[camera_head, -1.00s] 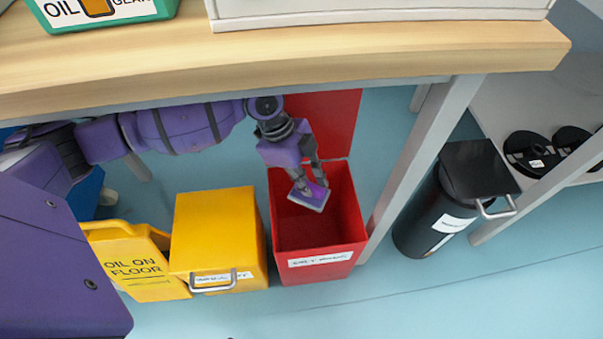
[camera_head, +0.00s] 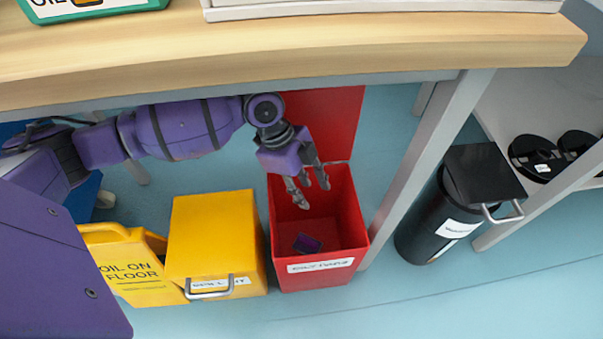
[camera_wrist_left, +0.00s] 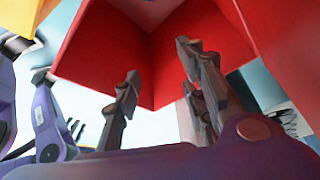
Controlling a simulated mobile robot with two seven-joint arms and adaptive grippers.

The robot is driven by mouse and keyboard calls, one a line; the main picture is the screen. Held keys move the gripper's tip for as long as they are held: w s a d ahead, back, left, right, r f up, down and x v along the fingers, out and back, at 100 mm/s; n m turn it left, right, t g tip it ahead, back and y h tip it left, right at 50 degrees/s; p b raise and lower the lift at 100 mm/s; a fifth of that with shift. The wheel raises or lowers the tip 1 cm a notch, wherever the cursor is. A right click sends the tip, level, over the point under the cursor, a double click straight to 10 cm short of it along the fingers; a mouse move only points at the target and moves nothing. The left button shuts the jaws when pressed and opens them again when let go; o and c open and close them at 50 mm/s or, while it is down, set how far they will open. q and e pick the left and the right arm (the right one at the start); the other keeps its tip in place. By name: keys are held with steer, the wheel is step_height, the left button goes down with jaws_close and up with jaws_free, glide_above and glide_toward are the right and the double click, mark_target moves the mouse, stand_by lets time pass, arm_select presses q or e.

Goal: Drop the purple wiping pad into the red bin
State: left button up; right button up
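The purple wiping pad (camera_head: 307,243) is inside the red bin (camera_head: 357,225), low down and apart from my gripper. The bin stands on the floor with its red lid raised at the back and a white label on its front. My left gripper (camera_head: 315,197) is over the bin's opening, fingers spread and empty. In the left wrist view the open fingers of my left gripper (camera_wrist_left: 160,75) show with the red bin (camera_wrist_left: 105,55) beyond them; I cannot make out the pad there. My right gripper is not in view.
A wooden-topped bench (camera_head: 400,50) overhangs the bin, and its grey leg (camera_head: 425,165) stands at the bin's right. A yellow box (camera_head: 213,235) and a yellow oil warning sign (camera_head: 125,270) are to the left. A black bin (camera_head: 440,225) is to the right.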

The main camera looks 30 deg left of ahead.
arm_select(q)
step_height(320, 180, up, 10)
stand_by(0.4)
steer(key=shift+f, duration=0.1)
